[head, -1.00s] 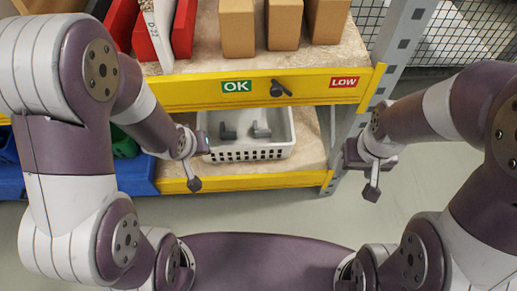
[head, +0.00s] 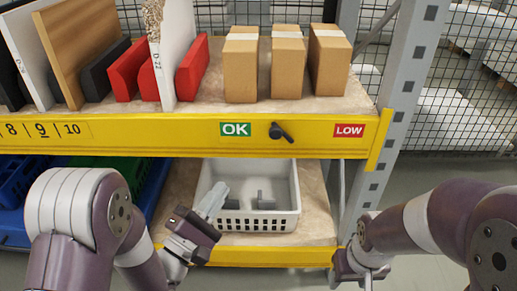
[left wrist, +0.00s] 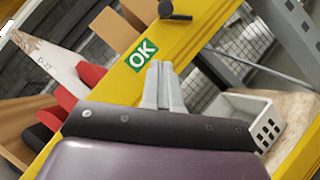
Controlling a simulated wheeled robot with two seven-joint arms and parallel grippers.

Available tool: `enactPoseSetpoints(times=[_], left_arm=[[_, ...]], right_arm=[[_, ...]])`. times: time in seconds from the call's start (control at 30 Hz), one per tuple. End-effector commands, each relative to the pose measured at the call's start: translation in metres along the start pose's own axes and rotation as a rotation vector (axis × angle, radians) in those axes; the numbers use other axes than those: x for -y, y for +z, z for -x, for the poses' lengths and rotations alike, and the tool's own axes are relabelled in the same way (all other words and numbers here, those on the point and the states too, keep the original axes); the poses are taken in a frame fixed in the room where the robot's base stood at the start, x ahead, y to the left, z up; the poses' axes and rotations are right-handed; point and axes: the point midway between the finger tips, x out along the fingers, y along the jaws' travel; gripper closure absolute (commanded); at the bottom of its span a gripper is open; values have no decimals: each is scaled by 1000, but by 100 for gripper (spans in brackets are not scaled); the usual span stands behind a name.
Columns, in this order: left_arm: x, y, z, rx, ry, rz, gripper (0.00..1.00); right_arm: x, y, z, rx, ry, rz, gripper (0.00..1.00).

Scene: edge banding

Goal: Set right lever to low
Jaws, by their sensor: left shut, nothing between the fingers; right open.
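The black lever (head: 281,132) sits on the yellow shelf beam (head: 205,139), between a green OK label (head: 235,129) and a red LOW label (head: 349,130). Its handle slants right and slightly down from the pivot, toward the LOW side. In the left wrist view part of the lever (left wrist: 175,11) shows at the top edge. My left gripper (head: 213,199) is shut and empty, below the beam and left of the lever, its fingers pointing up and right. In the left wrist view its fingertips (left wrist: 160,66) appear beside the OK label. My right gripper (head: 366,280) is low at the right, open, apart from the shelf.
A white basket (head: 285,222) with grey parts stands on the lower shelf, behind my left gripper. Cardboard boxes (head: 288,65) and upright boards stand on the upper shelf. A grey perforated post (head: 402,90) bounds the shelf at the right. The beam's front is clear.

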Motion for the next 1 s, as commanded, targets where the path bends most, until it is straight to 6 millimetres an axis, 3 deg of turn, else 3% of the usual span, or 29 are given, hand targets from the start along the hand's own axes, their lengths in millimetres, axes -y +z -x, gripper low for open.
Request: enactPoseSetpoints(times=[0.23,0.63,0.8,1.0], left_arm=[[2,0,-20,4,-1,-3,100],[3,2,-104,2,0,-3,100],[2,20,-121,2,0,-2,100],[1,28,-128,-1,-1,-2,100]], right_arm=[[0,1,-5,0,0,0,44],[0,3,-25,0,0,0,44],[0,4,-31,0,0,0,44],[0,4,-32,0,0,0,44]])
